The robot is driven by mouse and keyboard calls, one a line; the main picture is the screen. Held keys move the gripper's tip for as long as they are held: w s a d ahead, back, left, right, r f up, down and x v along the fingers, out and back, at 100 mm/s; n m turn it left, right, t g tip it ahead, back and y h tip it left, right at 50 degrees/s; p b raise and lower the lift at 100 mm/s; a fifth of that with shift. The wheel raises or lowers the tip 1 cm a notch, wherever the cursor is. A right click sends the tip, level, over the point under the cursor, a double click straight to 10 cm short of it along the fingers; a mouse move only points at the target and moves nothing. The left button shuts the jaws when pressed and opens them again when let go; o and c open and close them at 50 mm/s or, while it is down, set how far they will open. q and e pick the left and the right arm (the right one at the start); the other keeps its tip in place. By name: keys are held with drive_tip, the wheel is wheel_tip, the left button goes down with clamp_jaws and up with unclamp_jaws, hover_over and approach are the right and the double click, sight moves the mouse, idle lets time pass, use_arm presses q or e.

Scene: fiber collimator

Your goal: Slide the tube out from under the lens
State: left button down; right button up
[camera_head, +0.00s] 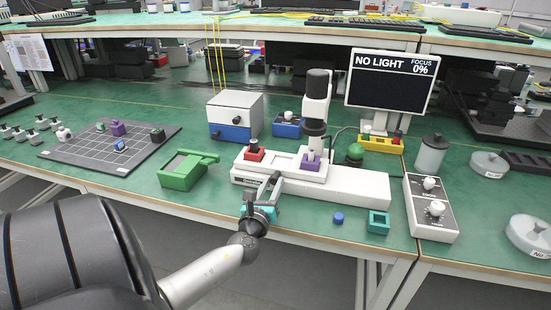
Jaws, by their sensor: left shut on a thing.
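A purple block-shaped holder (311,165) sits directly under the lens column (316,115) of the white instrument; it looks like the tube's holder, and the tube itself is too small to make out. The holder stands on the right part of a white carriage (284,168), with a red holder (254,152) on its left part. My left gripper (273,183) is at the front edge of the carriage, shut on what looks like its front handle. The gripped part is mostly hidden by the fingers. My right gripper is not in view.
The long white base (350,190) extends right of the carriage. A monitor (391,82) reads NO LIGHT, focus 0%. A green tray (183,172) stands left of the base. A blue cap (338,218) and teal block (378,222) lie in front. A knob box (432,208) stands right.

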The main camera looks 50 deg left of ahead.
use_arm(q)
drive_tip(key=c, duration=0.6)
unclamp_jaws()
drive_tip(key=shift+s+a, duration=0.1)
drive_tip(key=shift+a, duration=0.2)
drive_tip(key=shift+d, duration=0.1)
drive_tip(key=shift+s+d, duration=0.25)
drive_tip(key=shift+s, duration=0.1)
drive_tip(key=p+v, duration=0.1)
drive_tip(key=v, duration=1.3)
drive_tip(key=shift+s+d, duration=0.1)
drive_tip(key=shift+s, duration=0.05)
